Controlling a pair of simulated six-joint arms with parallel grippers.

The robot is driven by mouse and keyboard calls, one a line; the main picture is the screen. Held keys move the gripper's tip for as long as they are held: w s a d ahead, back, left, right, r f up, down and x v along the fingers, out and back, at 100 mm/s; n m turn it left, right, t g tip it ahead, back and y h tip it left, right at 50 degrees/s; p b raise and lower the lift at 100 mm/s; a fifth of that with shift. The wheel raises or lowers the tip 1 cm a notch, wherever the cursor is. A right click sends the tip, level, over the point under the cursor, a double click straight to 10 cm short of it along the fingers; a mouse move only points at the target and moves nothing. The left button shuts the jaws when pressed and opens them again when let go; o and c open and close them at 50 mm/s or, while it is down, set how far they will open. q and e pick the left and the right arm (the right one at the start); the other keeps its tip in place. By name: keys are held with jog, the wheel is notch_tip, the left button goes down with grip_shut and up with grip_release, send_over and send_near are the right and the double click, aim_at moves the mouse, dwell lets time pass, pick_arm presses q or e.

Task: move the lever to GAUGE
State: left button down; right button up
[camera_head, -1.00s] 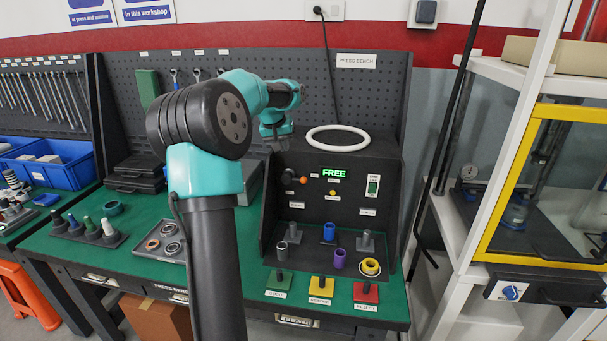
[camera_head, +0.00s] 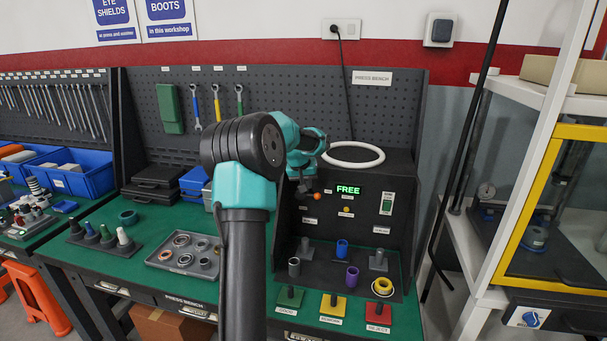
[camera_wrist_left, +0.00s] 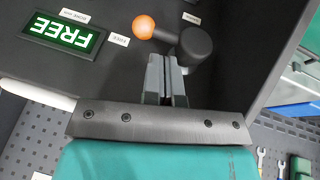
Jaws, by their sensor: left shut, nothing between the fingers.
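The lever has an orange ball knob (camera_head: 317,196) and sits on the black front panel of the press bench. In the left wrist view its orange knob (camera_wrist_left: 144,27) joins by a short dark arm to a round dark hub (camera_wrist_left: 195,45). A green lit display (camera_head: 348,189) reads FREE; it also shows upside down in the left wrist view (camera_wrist_left: 66,34). My left gripper (camera_head: 304,188) is at the panel beside the lever. In the left wrist view its fingers (camera_wrist_left: 165,62) are shut and empty, close to the lever arm and hub; contact is unclear. My right gripper is not in view.
A white ring (camera_head: 354,154) lies on top of the bench housing. Below the panel stand pegs with a blue part (camera_head: 342,249), a purple part (camera_head: 352,277) and a yellow ring (camera_head: 382,286). A grey tray (camera_head: 180,262) of rings lies to the left.

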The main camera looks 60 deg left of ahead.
pick_arm(q)
jog(key=w+f, duration=0.1)
jog(key=d+f, duration=0.1)
jog(key=shift+w+f, duration=0.35)
jog(key=shift+w, duration=0.05)
jog(key=shift+w, duration=0.1)
